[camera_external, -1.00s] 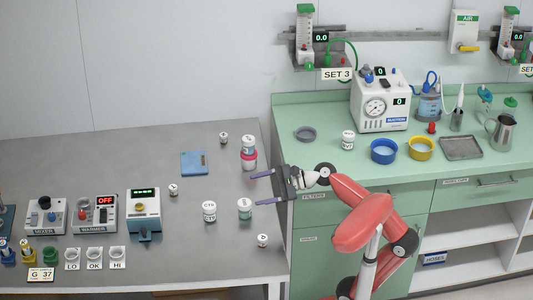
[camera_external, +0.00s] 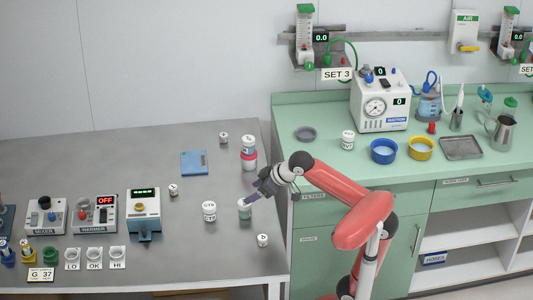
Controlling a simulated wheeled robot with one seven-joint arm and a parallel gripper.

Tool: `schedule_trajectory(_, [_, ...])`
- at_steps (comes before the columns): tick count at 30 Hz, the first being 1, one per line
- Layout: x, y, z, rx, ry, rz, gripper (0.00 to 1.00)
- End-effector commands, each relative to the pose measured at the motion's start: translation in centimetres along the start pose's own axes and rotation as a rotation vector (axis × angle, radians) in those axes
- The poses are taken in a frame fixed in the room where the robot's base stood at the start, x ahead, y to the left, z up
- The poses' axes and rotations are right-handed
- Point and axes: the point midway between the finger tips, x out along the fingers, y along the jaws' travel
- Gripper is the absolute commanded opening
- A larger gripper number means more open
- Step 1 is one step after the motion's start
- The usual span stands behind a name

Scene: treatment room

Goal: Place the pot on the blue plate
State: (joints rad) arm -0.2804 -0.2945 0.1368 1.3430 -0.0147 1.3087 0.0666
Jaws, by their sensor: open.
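The blue plate (camera_external: 188,168) is a flat blue square lying on the grey table, left of the stacked jars. A white pot with a greenish band (camera_external: 245,213) stands upright on the table near its right edge. My gripper (camera_external: 250,195) is open and points down and left at this pot. Its fingers are at the pot's top and hide part of it; I cannot tell whether they touch it. Another white lettered pot (camera_external: 209,212) stands just to the left. Which of these the task calls the pot is not clear from the picture.
A white jar (camera_external: 248,144) stands on a pink-banded one (camera_external: 249,160) behind my gripper. Small white jars (camera_external: 263,240) stand around the table. A blue-and-white device (camera_external: 145,215) is at the left. Bare table lies between the pots and the plate.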

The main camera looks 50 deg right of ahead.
Motion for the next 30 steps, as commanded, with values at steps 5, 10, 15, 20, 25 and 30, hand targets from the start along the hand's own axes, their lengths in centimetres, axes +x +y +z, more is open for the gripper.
schedule_trajectory(5, [1.6, -0.1, 1.7, 0.002, 0.000, -0.001, 0.67])
schedule_trajectory(10, [2.7, 0.0, 2.4, 0.003, -0.001, -0.002, 0.67])
schedule_trajectory(15, [4.6, 0.0, 2.5, 0.004, 0.000, -0.003, 0.67])
schedule_trajectory(20, [6.6, 0.4, 2.5, 0.005, -0.001, -0.003, 0.67])
schedule_trajectory(25, [9.1, 0.8, 2.5, 0.004, -0.002, -0.003, 0.67])
schedule_trajectory(30, [10.2, 0.8, 2.4, 0.005, 0.002, -0.002, 0.67])
